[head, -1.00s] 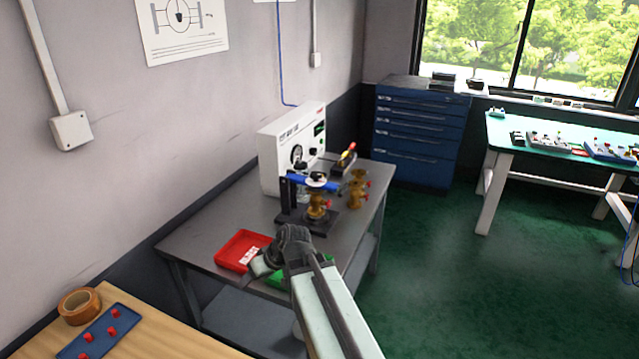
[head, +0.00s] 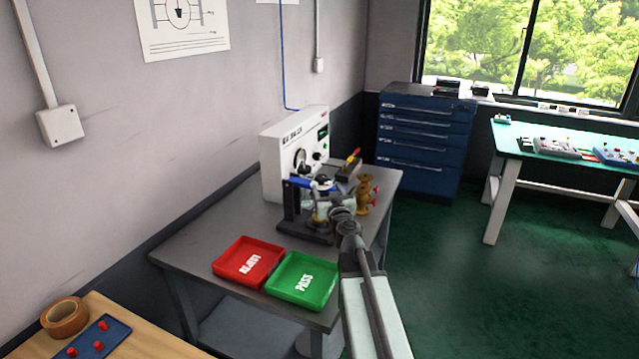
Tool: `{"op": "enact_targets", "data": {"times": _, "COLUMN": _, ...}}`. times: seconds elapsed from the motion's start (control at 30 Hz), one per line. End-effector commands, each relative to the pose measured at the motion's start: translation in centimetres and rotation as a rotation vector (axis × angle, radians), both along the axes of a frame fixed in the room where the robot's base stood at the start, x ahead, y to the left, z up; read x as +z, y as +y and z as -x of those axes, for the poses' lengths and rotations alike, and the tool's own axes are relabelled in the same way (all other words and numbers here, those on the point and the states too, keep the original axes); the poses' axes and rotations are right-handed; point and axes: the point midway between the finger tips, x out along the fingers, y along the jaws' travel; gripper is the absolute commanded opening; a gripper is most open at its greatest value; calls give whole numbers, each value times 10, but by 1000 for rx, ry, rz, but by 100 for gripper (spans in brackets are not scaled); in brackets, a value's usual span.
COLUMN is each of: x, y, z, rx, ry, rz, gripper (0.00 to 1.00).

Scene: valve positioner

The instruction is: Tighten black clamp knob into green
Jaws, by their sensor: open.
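The clamp stand (head: 291,205) is a dark frame with a blue arm on the grey bench. A small black knob (head: 322,179) sits on a white disc at the top of the blue arm. My gripper (head: 326,208) is at the clamp, just below the knob and in front of the brass valve held there. My wrist and gripper hide most of that valve. I cannot see the fingertips clearly, nor whether they touch anything. The white test unit (head: 285,160) with a round gauge stands behind the clamp. Its small display looks dark green.
A second brass valve (head: 365,194) with red handles stands right of my gripper. A red REJECT tray (head: 222,268) and a green PASS tray (head: 276,284) lie at the bench's front. A tool with a red-yellow handle (head: 352,158) lies behind. Open floor is to the right.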

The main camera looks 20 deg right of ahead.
Motion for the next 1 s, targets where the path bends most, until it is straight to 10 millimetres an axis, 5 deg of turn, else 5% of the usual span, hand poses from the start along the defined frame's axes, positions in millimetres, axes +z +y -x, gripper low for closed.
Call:
{"op": "enact_targets", "data": {"times": 0.17, "x": 1, "y": -1, "z": -8, "rx": 3, "ry": 0, "rz": 0, "gripper": 60}}
{"op": "enact_targets", "data": {"times": 0.57, "x": 1, "y": -15, "z": -73, "rx": 5, "ry": 1, "rz": 0, "gripper": 60}}
{"op": "enact_targets", "data": {"times": 0.83, "x": 1, "y": -15, "z": -77, "rx": 5, "ry": 1, "rz": -1, "gripper": 60}}
{"op": "enact_targets", "data": {"times": 0.87, "x": 1, "y": -15, "z": -77, "rx": 5, "ry": 1, "rz": -1, "gripper": 58}}
{"op": "enact_targets", "data": {"times": 1.0, "x": 1, "y": -15, "z": -76, "rx": 5, "ry": 1, "rz": -1, "gripper": 19}}
